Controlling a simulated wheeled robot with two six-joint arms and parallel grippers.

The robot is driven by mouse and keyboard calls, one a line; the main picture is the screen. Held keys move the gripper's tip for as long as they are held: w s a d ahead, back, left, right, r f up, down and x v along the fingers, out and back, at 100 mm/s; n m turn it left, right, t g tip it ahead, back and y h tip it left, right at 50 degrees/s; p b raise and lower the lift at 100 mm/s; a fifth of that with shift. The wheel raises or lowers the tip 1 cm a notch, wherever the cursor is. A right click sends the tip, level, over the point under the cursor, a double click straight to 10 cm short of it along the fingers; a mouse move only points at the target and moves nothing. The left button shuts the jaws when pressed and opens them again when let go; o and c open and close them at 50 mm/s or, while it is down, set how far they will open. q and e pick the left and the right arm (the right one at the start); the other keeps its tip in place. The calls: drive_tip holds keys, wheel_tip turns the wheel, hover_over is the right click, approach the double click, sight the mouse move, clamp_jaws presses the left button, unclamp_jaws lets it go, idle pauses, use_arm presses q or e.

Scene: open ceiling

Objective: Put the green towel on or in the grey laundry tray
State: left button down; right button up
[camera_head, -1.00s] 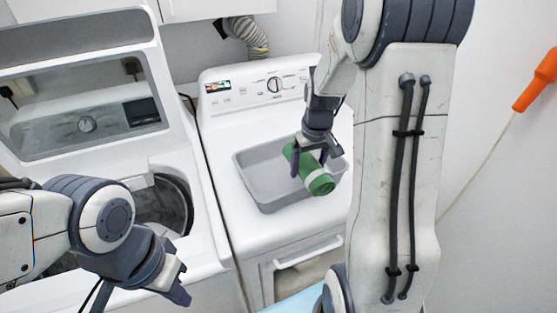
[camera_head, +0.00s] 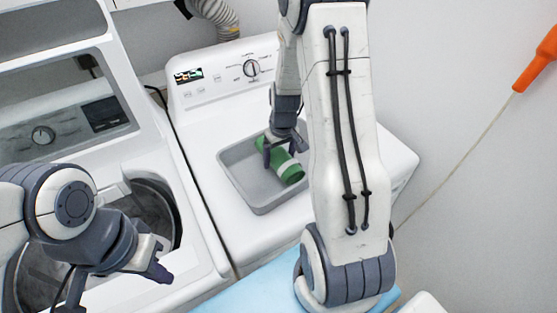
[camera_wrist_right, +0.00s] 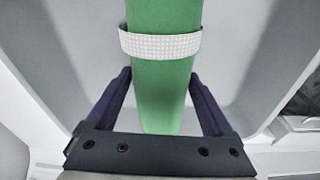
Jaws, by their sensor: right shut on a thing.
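The green towel (camera_head: 289,172) is rolled up with a white band around it. The grey laundry tray (camera_head: 238,179) sits on top of the right white machine. My right gripper (camera_head: 279,153) is shut on the towel, which is over or inside the tray; I cannot tell if it touches the tray floor. In the right wrist view the towel (camera_wrist_right: 163,90) lies between the two fingers, with the pale tray around it. My left gripper (camera_head: 160,262) is empty, at the lower left in front of the left machine; its finger gap is not clear.
The left washer (camera_head: 190,255) has its lid up and an open drum (camera_head: 150,205). A control panel (camera_head: 225,70) stands behind the tray. A light blue surface (camera_head: 245,293) is at the bottom. An orange object (camera_head: 535,62) with a cord hangs at the right.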

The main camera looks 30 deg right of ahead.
drive_tip(key=shift+f, duration=1.1)
drive_tip(key=shift+f, duration=0.15)
drive_tip(key=o, duration=1.4)
